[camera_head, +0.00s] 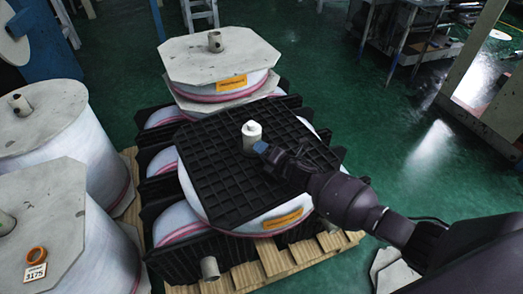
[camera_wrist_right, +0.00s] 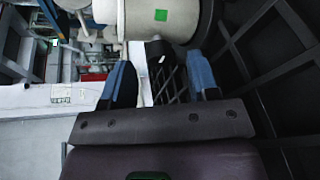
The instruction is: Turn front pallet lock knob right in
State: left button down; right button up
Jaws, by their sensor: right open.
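A black grid pallet (camera_head: 215,165) lies on top of the front film reel. A pale, short knob-like post (camera_head: 250,130) stands upright near its middle; I cannot tell whether this is the front pallet lock knob. My right gripper (camera_head: 262,148) reaches in from the right, with its blue fingertip close beside the base of the post. In the right wrist view my right gripper (camera_wrist_right: 158,62) is open, with two blue fingers apart and nothing between them. A pale cylinder (camera_wrist_right: 190,18) with a green square is just beyond the fingertips. My left gripper is not in view.
Wrapped reels with pale boards (camera_head: 45,205) stand at the left. Another reel with a pale board (camera_head: 220,60) is behind the pallet. A pale peg (camera_head: 209,267) sticks out at the front above the wooden pallet (camera_head: 275,262). Green floor (camera_head: 400,150) is open at the right.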

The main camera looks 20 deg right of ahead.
jog(key=p+v, duration=0.1)
jog(key=v, duration=0.8)
dwell(0.3)
